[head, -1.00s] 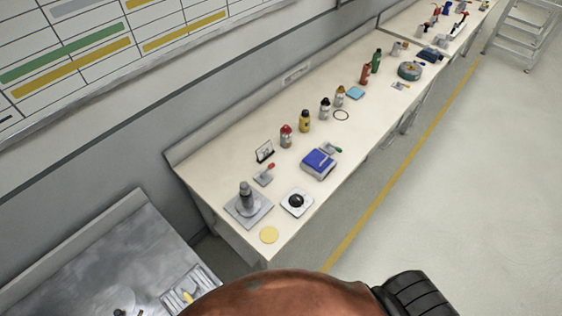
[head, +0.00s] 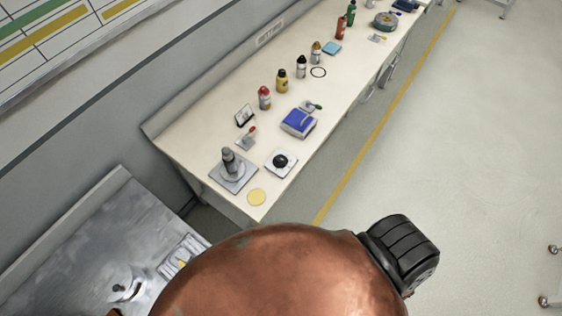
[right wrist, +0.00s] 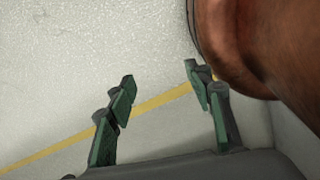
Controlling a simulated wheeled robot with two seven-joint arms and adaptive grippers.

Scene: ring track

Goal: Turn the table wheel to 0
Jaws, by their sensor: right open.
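On the long cream bench (head: 203,150), a black round knob (head: 280,161) sits on a white square plate (head: 290,171) near the close end. A grey upright cylinder on a square base (head: 226,180) stands left of it. On the steel table at lower left lies a round metal piece (head: 122,287), partly cut off by the view. I cannot tell for sure which of these is the table wheel, and no 0 mark is readable. My right gripper (right wrist: 160,78) is open and empty over bare floor in the right wrist view. My left gripper is not in view.
The steel table (head: 85,240) stands close by at the left.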

